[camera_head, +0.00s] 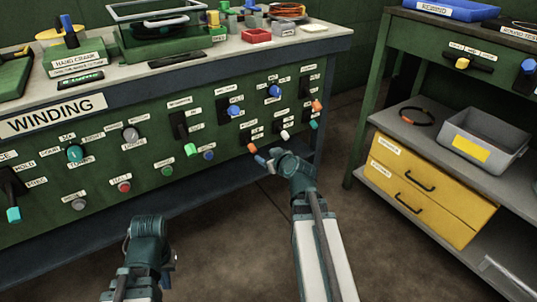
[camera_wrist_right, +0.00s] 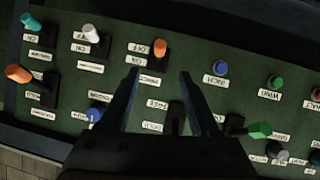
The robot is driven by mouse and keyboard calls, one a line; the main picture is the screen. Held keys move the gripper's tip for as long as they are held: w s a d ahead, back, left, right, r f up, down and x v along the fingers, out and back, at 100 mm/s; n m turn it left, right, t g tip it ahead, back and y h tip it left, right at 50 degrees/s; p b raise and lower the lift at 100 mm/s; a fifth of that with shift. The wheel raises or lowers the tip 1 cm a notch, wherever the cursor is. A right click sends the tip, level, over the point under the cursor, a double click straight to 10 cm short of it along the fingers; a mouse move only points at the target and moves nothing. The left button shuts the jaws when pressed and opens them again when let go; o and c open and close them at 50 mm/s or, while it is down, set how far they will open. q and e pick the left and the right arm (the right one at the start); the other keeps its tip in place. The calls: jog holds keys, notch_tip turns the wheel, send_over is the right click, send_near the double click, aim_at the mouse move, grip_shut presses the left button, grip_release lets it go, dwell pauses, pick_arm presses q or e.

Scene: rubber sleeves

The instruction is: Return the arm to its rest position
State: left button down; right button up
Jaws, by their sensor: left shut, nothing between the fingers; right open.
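My right arm reaches forward from the bottom of the head view, and its gripper (camera_head: 266,160) is by the lower right of the green winding panel (camera_head: 110,165). The right wrist view shows its two fingers (camera_wrist_right: 159,78) spread with nothing held between them. An orange-tipped lever (camera_head: 252,148) is close to that gripper; it also shows just beyond the fingertips in the wrist view (camera_wrist_right: 160,48). My left arm (camera_head: 148,240) is low in front of the bench, apart from the panel. Its gripper (camera_head: 170,262) is shut and empty, mostly hidden by the wrist.
Switches and coloured knobs stick out from the panel, including a white-tipped lever (camera_head: 284,134) and a blue knob (camera_head: 208,155). At right stands a shelf unit with yellow drawers (camera_head: 422,200) and a grey bin (camera_head: 487,140). The floor (camera_head: 230,240) between the arms is clear.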

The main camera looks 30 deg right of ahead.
dwell(0.7)
jog(key=s+a+f+n+g+y+p, duration=0.1)
jog(key=s+a+f+g+y+p, duration=0.15)
jog(key=a, duration=0.75)
jog(key=s+a+f+n+g+y+p, duration=0.15)
jog(key=a+g, duration=0.25)
jog(key=a, duration=0.6)
jog(key=s+a+g+h+p, duration=0.25)
jog(key=s+a, duration=0.25)
jog(key=s, duration=0.4)
jog(key=s+a+g+h+p, duration=0.1)
jog(key=s+a+g+h, duration=0.1)
jog(key=s+a+g, duration=0.45)
notch_tip(320, 180, up, 37)
jog(key=s+d+t+p, duration=0.1)
jog(key=d+t+p, duration=0.1)
jog(key=p, duration=3.5)
jog(key=shift+s+f, duration=0.15)
jog(key=shift+f, duration=0.05)
jog(key=shift+t, duration=0.25)
